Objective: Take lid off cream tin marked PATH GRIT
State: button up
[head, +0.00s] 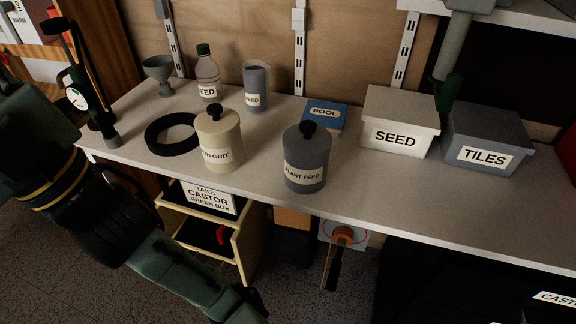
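The cream tin (219,148) stands upright on the workbench, left of the middle. Its label reads "TH GRIT" on the side I can see; the start of the label is out of sight round the curve. Its cream lid (217,122) sits on top, with a round black knob (214,108). My dark green arm crosses the lower left of the picture, in front of and below the bench. It runs down to the bottom edge, and I cannot make out any gripper fingers. Nothing of mine touches the tin.
A grey PLANT FEED tin (305,163) stands to the right. A black ring (172,134) lies close left. A bottle (207,77), grey cup (256,88) and funnel (159,72) stand behind. SEED (398,122) and TILES (486,140) boxes sit right. The front bench strip is clear.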

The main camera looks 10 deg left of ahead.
aim_at(217, 121)
jog(key=k+j+u, duration=0.2)
jog(key=k+u, duration=0.15)
jog(key=k, duration=0.2)
jog(key=i+j+z, duration=0.1)
jog(key=j, duration=0.25)
jog(key=i+j+z, duration=0.25)
jog(key=j, duration=0.5)
jog(key=i+j+z, duration=0.15)
jog(key=j, duration=0.25)
jog(key=i, duration=0.1)
